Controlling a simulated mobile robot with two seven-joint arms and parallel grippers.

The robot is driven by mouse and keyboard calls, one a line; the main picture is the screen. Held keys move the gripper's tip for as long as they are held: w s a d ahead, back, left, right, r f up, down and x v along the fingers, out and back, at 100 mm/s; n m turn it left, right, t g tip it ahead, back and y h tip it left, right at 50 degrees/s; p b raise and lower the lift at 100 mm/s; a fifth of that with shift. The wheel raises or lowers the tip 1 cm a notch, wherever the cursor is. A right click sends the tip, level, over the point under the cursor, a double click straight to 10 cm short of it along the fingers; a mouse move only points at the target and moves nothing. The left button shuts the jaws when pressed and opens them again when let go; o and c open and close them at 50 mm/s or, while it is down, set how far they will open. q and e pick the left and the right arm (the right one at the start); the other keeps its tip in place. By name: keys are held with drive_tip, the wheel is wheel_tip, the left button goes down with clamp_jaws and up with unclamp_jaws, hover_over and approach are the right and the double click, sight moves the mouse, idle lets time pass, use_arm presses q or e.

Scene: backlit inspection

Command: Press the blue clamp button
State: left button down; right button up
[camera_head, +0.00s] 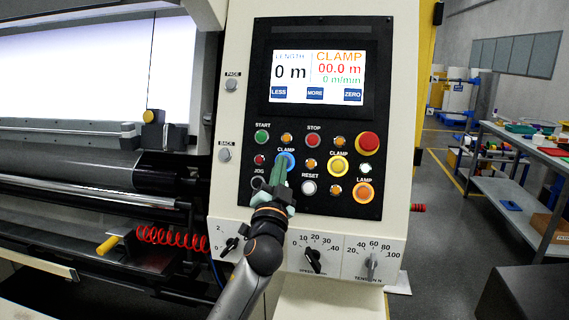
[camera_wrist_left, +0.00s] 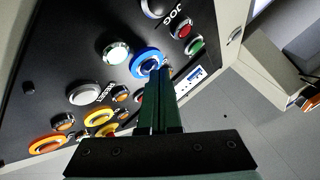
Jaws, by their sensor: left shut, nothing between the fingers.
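The blue clamp button (camera_head: 288,159) is on the black control panel, below its CLAMP label, and its lower part is covered by my gripper. My left gripper (camera_head: 279,168) is shut and empty, with its green fingers pointing up at this button. My right gripper is not in view.
Close around are the yellow CLAMP button (camera_head: 338,166), the white RESET button (camera_head: 308,187), the JOG button (camera_head: 259,184) and the red STOP button (camera_head: 312,140). Dials (camera_head: 313,259) sit below the panel. A screen (camera_head: 318,77) is above. A roller machine (camera_head: 90,170) stands at left.

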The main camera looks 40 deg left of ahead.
use_arm(q)
drive_tip(key=shift+w+a+f, duration=0.1)
drive_tip(key=shift+w, duration=0.05)
idle(0.3)
drive_tip(key=shift+s+d, duration=0.2)
drive_tip(key=shift+s, duration=0.15)
drive_tip(key=s+d+r+p, duration=0.2)
drive_tip(key=s+p, duration=0.1)
drive_tip(key=s, duration=0.2)
drive_tip(key=shift+d+r, duration=0.3)
drive_tip(key=shift+d, duration=0.05)
